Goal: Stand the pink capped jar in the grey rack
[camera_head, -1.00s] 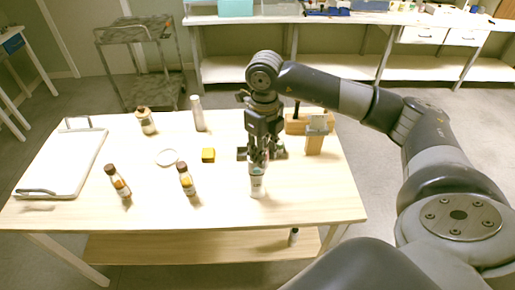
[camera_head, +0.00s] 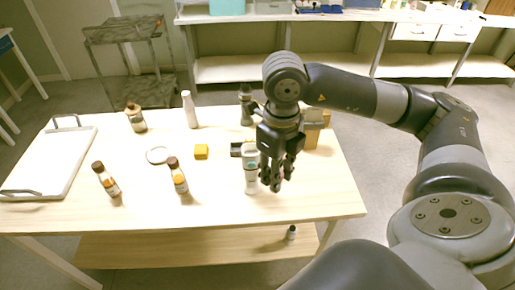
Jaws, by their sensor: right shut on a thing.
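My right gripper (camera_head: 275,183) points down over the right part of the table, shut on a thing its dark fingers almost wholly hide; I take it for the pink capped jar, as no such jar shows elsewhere. A white bottle with a teal band (camera_head: 251,180) stands upright just left of the fingers, partly overlapped. Behind it, the dark grey rack (camera_head: 237,149) shows only its left end; the bottle and gripper hide the rest. My left gripper is not in view.
Brown bottles (camera_head: 107,181) (camera_head: 179,178) stand at the front left, with a yellow block (camera_head: 201,152) and white ring (camera_head: 157,155) behind. A jar (camera_head: 136,120), white bottle (camera_head: 190,110) and dark bottle (camera_head: 246,105) stand farther back. A white tray (camera_head: 50,165) lies left; a wooden block (camera_head: 312,128) stands right.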

